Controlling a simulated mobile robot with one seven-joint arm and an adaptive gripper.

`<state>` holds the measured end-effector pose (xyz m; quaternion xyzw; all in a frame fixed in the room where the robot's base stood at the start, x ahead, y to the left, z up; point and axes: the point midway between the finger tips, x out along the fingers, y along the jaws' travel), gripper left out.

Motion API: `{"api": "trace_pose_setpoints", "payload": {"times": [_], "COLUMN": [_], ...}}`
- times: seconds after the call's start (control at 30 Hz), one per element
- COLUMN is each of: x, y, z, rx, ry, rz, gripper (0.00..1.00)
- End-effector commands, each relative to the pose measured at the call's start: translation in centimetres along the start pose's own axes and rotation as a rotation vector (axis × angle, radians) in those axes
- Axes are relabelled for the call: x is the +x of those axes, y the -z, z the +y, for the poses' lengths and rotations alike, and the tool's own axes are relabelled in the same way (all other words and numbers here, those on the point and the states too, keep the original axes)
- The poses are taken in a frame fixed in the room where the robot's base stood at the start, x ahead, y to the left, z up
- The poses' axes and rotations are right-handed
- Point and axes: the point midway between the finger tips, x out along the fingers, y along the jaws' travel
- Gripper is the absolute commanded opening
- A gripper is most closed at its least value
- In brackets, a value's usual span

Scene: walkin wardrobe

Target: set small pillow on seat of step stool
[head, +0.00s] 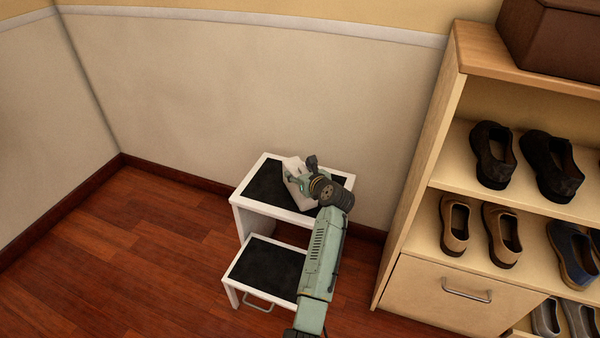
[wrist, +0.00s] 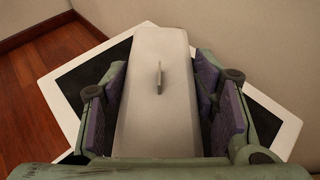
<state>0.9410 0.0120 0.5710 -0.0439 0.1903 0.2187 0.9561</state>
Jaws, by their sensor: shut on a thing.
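The small pillow (wrist: 158,95) is pale grey-white and fills the space between the two finger pads of my gripper (wrist: 162,110) in the wrist view. In the head view my gripper (head: 302,180) is over the top seat of the step stool, with a pale part of the pillow (head: 292,167) showing at its left. The step stool (head: 240,214) is white with a black top seat (head: 265,187) and a lower black step (head: 265,268). The seat also shows under the pillow in the wrist view (wrist: 82,68). I cannot tell whether the pillow touches the seat.
A wooden shoe shelf (head: 420,170) with several shoes and a drawer stands close to the right of the stool. The wall (head: 250,90) is right behind the stool. The wooden floor (head: 130,250) to the left is clear.

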Motion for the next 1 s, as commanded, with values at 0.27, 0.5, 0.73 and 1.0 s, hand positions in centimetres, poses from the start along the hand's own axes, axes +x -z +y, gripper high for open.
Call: {"api": "trace_pose_setpoints", "payload": {"times": [0.27,0.5,0.73,1.0], "x": [0.1,0.1,0.1,-1.4], "y": [0.3,0.2,0.2,-0.1], "z": [0.0,0.0,0.0,-0.1], "rx": [0.0,0.0,0.0,-0.001], "ry": [0.0,0.0,0.0,0.002], "rz": [0.0,0.0,0.0,-0.002], "gripper": [0.56,0.72,0.74,0.74]}}
